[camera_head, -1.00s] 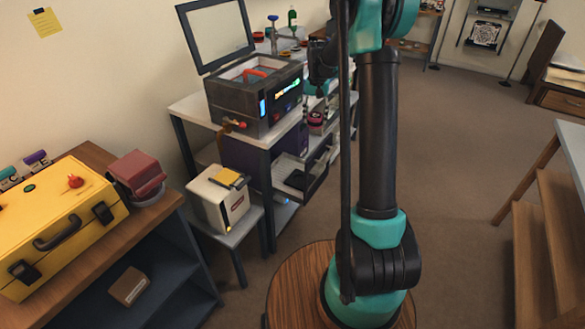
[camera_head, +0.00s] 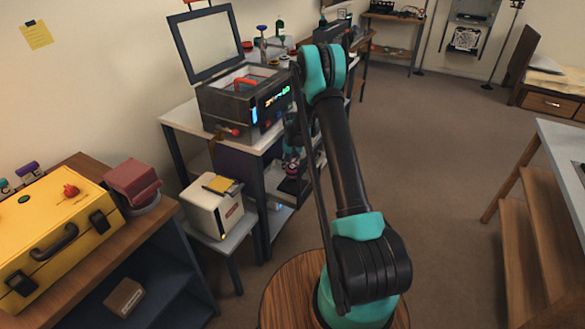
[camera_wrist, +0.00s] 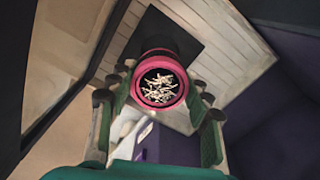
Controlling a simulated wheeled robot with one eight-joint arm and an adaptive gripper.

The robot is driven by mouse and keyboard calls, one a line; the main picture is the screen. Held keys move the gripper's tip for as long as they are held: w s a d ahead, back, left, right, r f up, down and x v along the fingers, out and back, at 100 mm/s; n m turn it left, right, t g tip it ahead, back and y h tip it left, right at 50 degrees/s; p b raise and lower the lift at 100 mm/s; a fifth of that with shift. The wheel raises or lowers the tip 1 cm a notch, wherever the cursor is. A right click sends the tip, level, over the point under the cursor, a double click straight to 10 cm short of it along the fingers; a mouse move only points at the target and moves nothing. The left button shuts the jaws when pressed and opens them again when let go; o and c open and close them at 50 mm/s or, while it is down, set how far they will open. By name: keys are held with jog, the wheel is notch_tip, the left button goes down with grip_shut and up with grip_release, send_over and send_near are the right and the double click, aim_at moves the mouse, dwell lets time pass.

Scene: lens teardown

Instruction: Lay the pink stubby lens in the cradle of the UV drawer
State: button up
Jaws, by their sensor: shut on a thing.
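The pink stubby lens (camera_wrist: 158,66) is held between the fingers of my gripper (camera_wrist: 161,80) in the wrist view. Its pink-rimmed open end, with pale shard-like bits inside, faces the camera. A pale slatted drawer (camera_wrist: 236,52) lies behind the lens, with a dark rectangular patch (camera_wrist: 188,28) in it. The lens partly covers this patch; whether it touches the drawer cannot be told. In the head view, the gripper (camera_head: 292,150) and pink lens (camera_head: 290,168) are small, low beside the shelf unit. The cradle's shape is not clear.
A dark box machine with a raised lid (camera_head: 228,105) stands on the table above. A cream box (camera_head: 212,207) sits on a low stool to the left. A yellow case (camera_head: 60,238) and a red block (camera_head: 131,182) are on the left cabinet. Open floor lies to the right.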

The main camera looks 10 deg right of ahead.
aim_at(292, 166)
jog(key=shift+f, duration=3.15)
jog(key=shift+f, duration=0.6)
jog(key=o, duration=1.5)
jog(key=shift+c, duration=0.2)
notch_tip(292, 166, up, 12)
jog(key=shift+r, duration=0.1)
